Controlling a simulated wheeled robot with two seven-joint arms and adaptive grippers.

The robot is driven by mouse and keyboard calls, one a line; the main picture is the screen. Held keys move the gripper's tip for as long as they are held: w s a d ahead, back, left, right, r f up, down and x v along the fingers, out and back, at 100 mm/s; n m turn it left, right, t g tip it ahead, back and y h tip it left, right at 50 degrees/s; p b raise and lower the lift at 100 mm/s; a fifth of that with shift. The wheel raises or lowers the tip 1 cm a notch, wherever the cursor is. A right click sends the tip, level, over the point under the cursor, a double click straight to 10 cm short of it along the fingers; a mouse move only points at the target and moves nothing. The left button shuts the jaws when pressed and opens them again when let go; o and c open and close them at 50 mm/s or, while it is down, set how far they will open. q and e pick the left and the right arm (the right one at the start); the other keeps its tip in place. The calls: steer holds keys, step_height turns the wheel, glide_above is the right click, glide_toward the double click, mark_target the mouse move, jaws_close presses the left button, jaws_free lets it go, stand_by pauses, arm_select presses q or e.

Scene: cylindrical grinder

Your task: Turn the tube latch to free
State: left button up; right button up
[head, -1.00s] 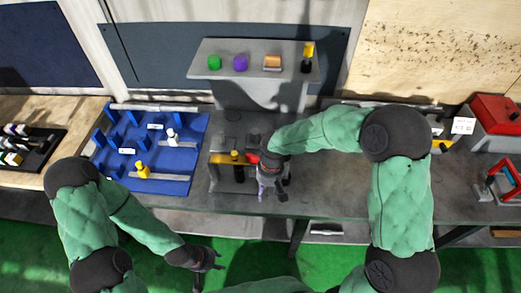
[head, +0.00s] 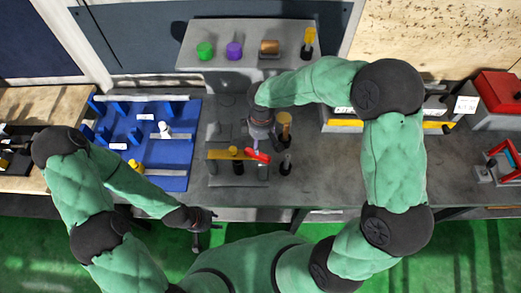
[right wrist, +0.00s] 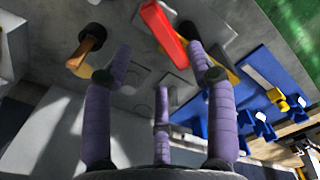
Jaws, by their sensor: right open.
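A red lever (head: 257,156), which looks like the tube latch, sits at the right end of a yellow bar (head: 222,154) on a grey fixture (head: 238,176). The red lever (right wrist: 163,33) also shows at the top of the right wrist view, slanted, beyond my fingers. My right gripper (head: 258,143) is just behind the red lever in the head view. Its purple fingers (right wrist: 160,75) are spread open and empty, with the lever ahead of the gap; contact cannot be told. My left gripper (head: 203,221) hangs in front of the bench edge; its fingers are too small to read.
A blue tray (head: 180,180) with pegs lies left of the fixture. A black-based tan knob (head: 285,127) and a dark peg (head: 286,163) stand right of it. A grey shelf (head: 220,66) behind holds coloured parts. Bare bench (head: 335,175) lies to the right.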

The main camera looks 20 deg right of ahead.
mark_target(261, 153)
step_height(261, 153, down, 8)
steer(key=shift+f, duration=0.1)
stand_by(0.4)
jaws_close()
